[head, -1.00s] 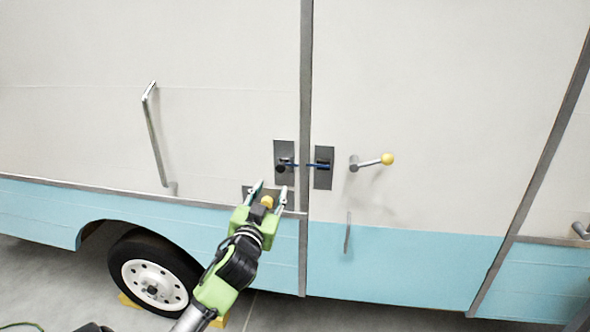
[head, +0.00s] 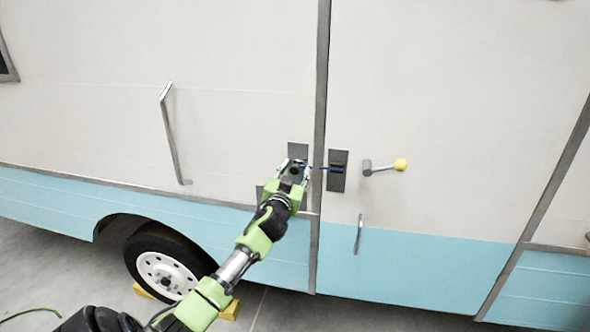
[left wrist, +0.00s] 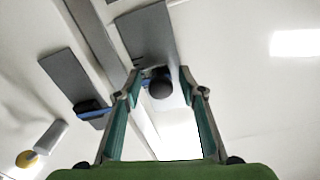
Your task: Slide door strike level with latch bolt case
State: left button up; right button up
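The door strike is a small dark block with a round black knob (left wrist: 161,88), on a grey plate (head: 298,150) left of the door seam. My left gripper (head: 293,170) reaches up to that plate and covers most of the strike in the head view. In the left wrist view the left gripper (left wrist: 160,78) is open, with a finger on either side of the knob; gaps seem to remain. The latch bolt case (head: 338,167) is a dark block with a blue edge on a grey plate right of the seam. It also shows in the left wrist view (left wrist: 90,110). My right gripper is out of view.
A lever with a yellow ball (head: 400,165) sticks out right of the latch case. A grab handle (head: 172,135) stands at the left, and a small handle (head: 359,235) is lower on the door. A lower grey plate is partly hidden by my arm.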

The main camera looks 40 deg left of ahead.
pick_arm(q)
grip_shut()
jog(key=shift+a+r+p, duration=0.1)
jog(key=shift+r+p, duration=0.7)
jog(key=shift+r, duration=0.4)
jog(key=shift+c, duration=0.4)
grip_release()
jog(key=shift+o, duration=0.4)
jog(key=shift+a, duration=0.1)
jog(key=shift+s+f, duration=0.1)
